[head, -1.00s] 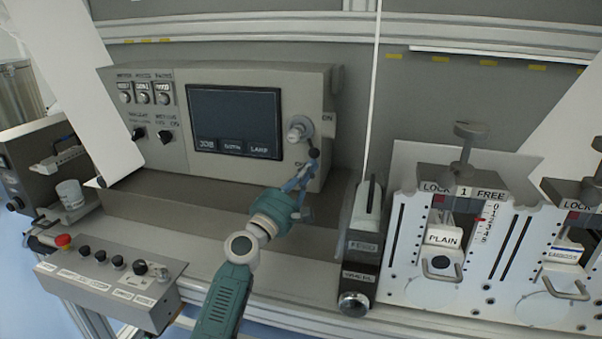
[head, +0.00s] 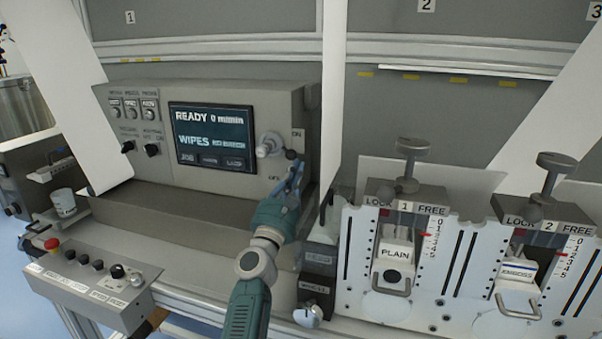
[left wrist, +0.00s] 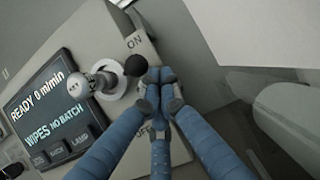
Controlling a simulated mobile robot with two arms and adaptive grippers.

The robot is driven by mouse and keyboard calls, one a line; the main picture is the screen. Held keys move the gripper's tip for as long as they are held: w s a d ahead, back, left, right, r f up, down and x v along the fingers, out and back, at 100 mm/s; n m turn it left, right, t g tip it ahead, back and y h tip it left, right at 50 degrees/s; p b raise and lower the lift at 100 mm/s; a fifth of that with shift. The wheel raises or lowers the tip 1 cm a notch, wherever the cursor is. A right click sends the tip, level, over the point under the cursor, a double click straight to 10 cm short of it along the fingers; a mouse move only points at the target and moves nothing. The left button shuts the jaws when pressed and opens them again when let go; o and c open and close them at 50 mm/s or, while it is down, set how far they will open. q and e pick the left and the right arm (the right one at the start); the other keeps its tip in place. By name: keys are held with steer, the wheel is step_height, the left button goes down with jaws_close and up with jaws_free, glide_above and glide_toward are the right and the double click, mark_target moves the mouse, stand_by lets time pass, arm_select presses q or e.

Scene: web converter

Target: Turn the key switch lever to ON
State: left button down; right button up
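The key switch (head: 268,144) is a pale round hub with a short lever ending in a dark ball knob (head: 291,154), on the right of the console face. Its lever points right and slightly down in the head view, between the ON label (head: 297,134) and the OFF label (head: 273,178). In the left wrist view the ball knob (left wrist: 135,65) sits nearer the ON label (left wrist: 134,41). My left gripper (head: 295,170) has its blue fingertips (left wrist: 161,76) closed together just beside and below the knob. Nothing shows between them; contact is unclear. My right gripper is out of view.
The console screen (head: 212,137) is lit with READY 0 m/min and WIPES. White slotted units with PLAIN and EMBOSS blocks (head: 397,252) stand on the right. A button box (head: 90,284) with a red button is at lower left. A white web (head: 85,110) hangs at left.

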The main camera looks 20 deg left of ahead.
arm_select(q)
steer(key=shift+r, duration=0.35)
stand_by(0.3)
steer(key=v, duration=1.2)
steer(key=shift+d+f, duration=0.1)
stand_by(0.3)
